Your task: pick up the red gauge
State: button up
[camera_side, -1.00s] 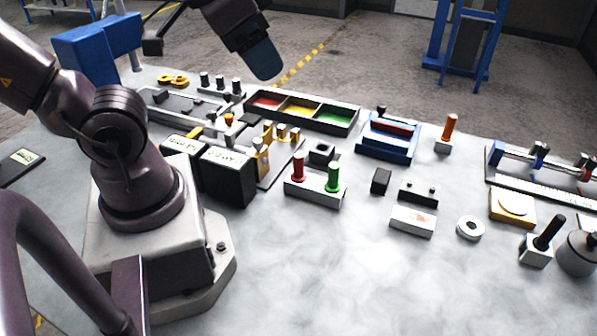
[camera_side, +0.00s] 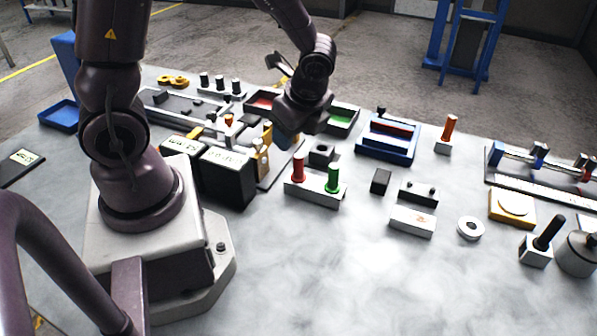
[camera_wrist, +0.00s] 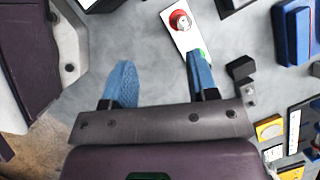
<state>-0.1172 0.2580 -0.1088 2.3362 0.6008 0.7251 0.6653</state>
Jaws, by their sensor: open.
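The red gauge (camera_side: 298,167) is an upright red plug in the left end of a small white stand (camera_side: 315,190). A green gauge (camera_side: 333,176) stands in the other end. In the wrist view the red gauge (camera_wrist: 180,20) is seen from above near the top edge, and only a sliver of the green gauge (camera_wrist: 203,54) shows beside my right finger. My gripper (camera_side: 285,140) has blue fingertips and is up behind the red gauge in the side view. In the wrist view my gripper (camera_wrist: 161,78) is open, with nothing between its fingers.
Black labelled boxes (camera_side: 227,175) stand left of the stand. A dark block with a hole (camera_side: 322,153) is just behind it. A small black block (camera_side: 381,181) and a blue fixture (camera_side: 388,138) are to the right.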

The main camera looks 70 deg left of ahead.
aim_at(300, 157)
jog(key=a+f+m, duration=0.1)
jog(key=f, duration=0.1)
jog(key=w+a+f+m, duration=0.1)
jog(key=f+m, duration=0.1)
jog(key=f, duration=0.1)
jog(key=w+a+f+m+t, duration=0.1)
jog(key=f, duration=0.1)
jog(key=shift+a+f+m, duration=0.2)
jog(key=shift+f+m, duration=0.1)
jog(key=shift+m, duration=0.1)
jog(key=shift+w+x, duration=0.1)
jog(key=shift+x, duration=1.2)
jog(key=shift+w+x, duration=0.15)
jog(key=shift+x, duration=1.15)
jog(key=c, duration=0.9)
